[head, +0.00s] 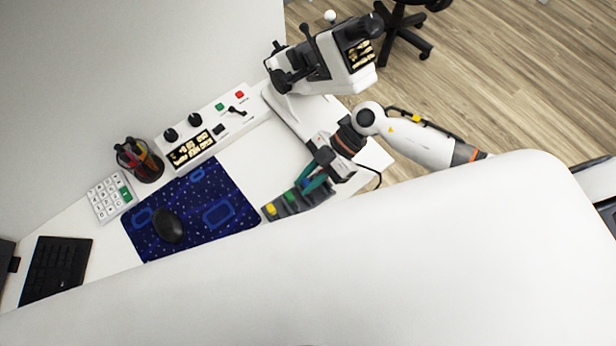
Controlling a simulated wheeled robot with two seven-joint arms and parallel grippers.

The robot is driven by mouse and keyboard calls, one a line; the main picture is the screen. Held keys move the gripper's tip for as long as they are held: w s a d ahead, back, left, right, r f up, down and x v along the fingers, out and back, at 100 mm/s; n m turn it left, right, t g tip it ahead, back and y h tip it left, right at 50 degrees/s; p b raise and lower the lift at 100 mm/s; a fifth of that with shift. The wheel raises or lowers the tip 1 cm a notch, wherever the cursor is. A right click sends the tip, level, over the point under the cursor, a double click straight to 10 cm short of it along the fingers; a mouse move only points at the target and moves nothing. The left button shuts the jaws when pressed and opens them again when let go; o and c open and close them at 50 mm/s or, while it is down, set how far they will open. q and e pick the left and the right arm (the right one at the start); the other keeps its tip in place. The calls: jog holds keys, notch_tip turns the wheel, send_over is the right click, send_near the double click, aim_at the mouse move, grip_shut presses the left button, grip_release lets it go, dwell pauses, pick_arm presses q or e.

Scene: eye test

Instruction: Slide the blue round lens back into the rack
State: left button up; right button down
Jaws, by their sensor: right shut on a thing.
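The rack (284,207) is a dark grey block at the front edge of the white desk, with a yellow and a green piece showing in it. My right gripper (317,178) is at the rack's right end, pointing down toward it, shut on a small teal-blue piece that looks like the blue lens. The fingers hide most of this piece, so its round shape does not show. I cannot tell whether it touches the rack. My left gripper is not in view.
A white optical instrument (345,65) stands behind my right arm. A control panel (208,125), a pen cup (138,160), a keypad (110,195), a blue mat (222,190) with a black mouse (168,226), and a keyboard (56,270) fill the left. A large white surface hides the foreground.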

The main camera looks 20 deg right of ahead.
jog(key=shift+f, duration=0.65)
jog(key=c, duration=1.2)
grip_release()
jog(key=b+v, duration=0.2)
jog(key=v, duration=1)
